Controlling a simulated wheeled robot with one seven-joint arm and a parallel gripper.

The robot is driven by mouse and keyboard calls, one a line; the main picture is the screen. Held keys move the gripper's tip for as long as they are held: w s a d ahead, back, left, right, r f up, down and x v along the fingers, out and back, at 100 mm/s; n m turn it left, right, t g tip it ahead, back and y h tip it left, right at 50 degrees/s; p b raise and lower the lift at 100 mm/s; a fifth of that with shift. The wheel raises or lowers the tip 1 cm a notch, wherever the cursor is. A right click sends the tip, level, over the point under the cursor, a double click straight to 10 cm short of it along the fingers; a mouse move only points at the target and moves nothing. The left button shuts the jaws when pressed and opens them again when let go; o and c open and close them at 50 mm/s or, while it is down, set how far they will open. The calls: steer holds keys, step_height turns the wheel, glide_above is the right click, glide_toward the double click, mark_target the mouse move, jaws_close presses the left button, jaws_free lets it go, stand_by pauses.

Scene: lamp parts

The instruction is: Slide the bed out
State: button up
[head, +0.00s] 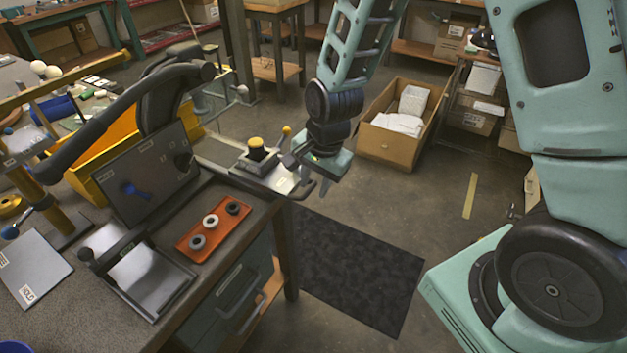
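A low metal plate (279,180), which looks like the bed, lies at the far right corner of the workbench under a grey block with a yellow knob (256,142). A dark bar handle (303,191) is at the plate's right end. My gripper (317,182) hangs just right of the plate, pointing down, close to the handle. Its two fingers appear apart with nothing seen between them. Whether a finger touches the handle cannot be told. The gripper body hides part of the plate's far right side.
The workbench (85,320) holds an orange tray (190,246) with several rings, a tilted dark panel (148,187) and a black-framed fixture (150,279). A dark mat (350,268) covers clear floor right of the bench. A cardboard box (388,148) stands behind.

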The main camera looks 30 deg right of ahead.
step_height(320, 180, up, 17)
steer(key=s+d, duration=0.1)
steer(key=s, duration=0.1)
steer(key=shift+s+d, duration=0.25)
steer(key=shift+d, duration=0.05)
stand_by(0.5)
steer(key=s+a+f+n, duration=0.1)
steer(key=s+a+n, duration=0.3)
steer(key=s+n, duration=0.5)
steer(key=s+a+f+n+g, duration=0.1)
steer(key=s+a+n, duration=0.4)
steer(key=s+n, duration=0.4)
steer(key=shift+s+f+n+g, duration=0.3)
steer(key=shift+s+f+n, duration=0.05)
steer(key=shift+n, duration=0.05)
steer(key=shift+a, duration=0.15)
stand_by(0.4)
